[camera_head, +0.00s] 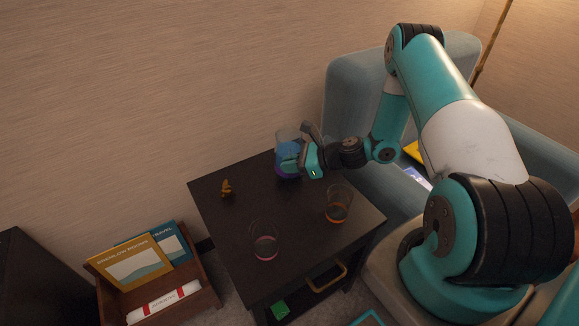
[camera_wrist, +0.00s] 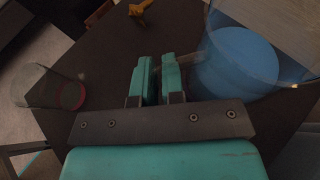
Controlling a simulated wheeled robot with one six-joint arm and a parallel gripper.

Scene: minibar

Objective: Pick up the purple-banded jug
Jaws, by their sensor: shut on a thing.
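The purple-banded jug (camera_head: 287,136) is clear, with blue inside and purple low down, at the back of the dark table. My gripper (camera_head: 291,161) is at its side and covers part of it. In the wrist view the jug (camera_wrist: 238,62) stands just right of the fingers, its blue part large and its purple band not visible. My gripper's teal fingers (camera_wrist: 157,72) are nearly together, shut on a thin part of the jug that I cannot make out. I cannot tell whether its base touches the table.
On the dark table (camera_head: 225,215) stand an orange-banded glass (camera_head: 338,205), a pink-banded glass (camera_head: 264,241) and a small golden-brown figurine (camera_head: 227,188). A wooden book rack (camera_head: 207,296) is at lower left. A blue armchair (camera_head: 350,92) stands behind at right. The table's left middle is clear.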

